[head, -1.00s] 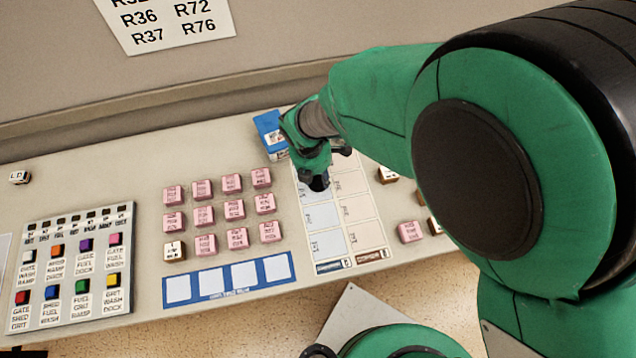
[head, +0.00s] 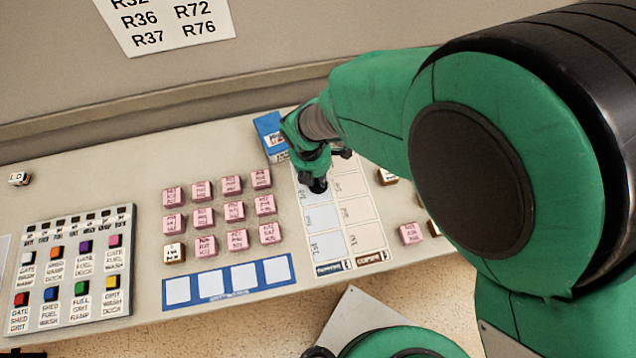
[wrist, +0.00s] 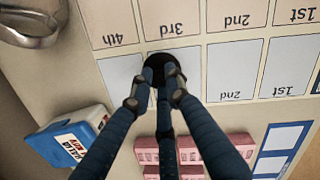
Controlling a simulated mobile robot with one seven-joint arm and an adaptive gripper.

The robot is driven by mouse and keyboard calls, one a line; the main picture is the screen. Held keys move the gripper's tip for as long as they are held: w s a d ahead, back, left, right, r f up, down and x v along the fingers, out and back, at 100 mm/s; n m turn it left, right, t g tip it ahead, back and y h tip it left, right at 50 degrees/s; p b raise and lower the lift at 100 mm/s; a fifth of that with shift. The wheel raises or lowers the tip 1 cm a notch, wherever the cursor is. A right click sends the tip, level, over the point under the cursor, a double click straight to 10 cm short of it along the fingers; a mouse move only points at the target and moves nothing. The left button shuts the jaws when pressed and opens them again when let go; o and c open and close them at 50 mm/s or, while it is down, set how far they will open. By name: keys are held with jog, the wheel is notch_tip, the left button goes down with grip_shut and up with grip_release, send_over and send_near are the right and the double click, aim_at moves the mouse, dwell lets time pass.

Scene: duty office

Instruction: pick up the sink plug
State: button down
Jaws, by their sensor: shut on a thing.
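The sink plug (wrist: 155,59) is a dark, round piece between my fingertips in the wrist view. My gripper (wrist: 160,80) is shut on it from above, over a cell of the lower row of the numbered board (wrist: 232,72). The fingers cover much of the plug. I cannot tell whether it touches the board. In the head view my gripper (head: 318,184) points down at the left column of the board (head: 322,218), and the plug is a small dark patch at its tips, hard to separate from the fingers.
A blue box (head: 268,126) stands close behind my gripper. Several pink blocks (head: 235,210) stand in rows to the left, with a blue-framed strip (head: 228,281) in front. A button panel (head: 70,265) is at far left. A shiny metal object (wrist: 30,30) shows in the wrist view.

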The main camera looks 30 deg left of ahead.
aim_at(317, 180)
jog(key=shift+r, duration=0.15)
jog(key=shift+r, duration=0.25)
notch_tip(317, 180, up, 3)
jog(key=shift+p, duration=0.85)
jog(key=s+d+p, duration=0.1)
jog(key=s+d, duration=0.2)
jog(key=d, duration=0.1)
jog(key=s+d+p, duration=0.1)
jog(key=s+d, duration=0.2)
jog(key=d, duration=0.1)
jog(key=s+d+r+p, duration=0.1)
jog(key=s+d, duration=0.3)
jog(key=shift+d+r, duration=0.1)
jog(key=shift+d, duration=0.1)
jog(key=shift+a+r, duration=0.1)
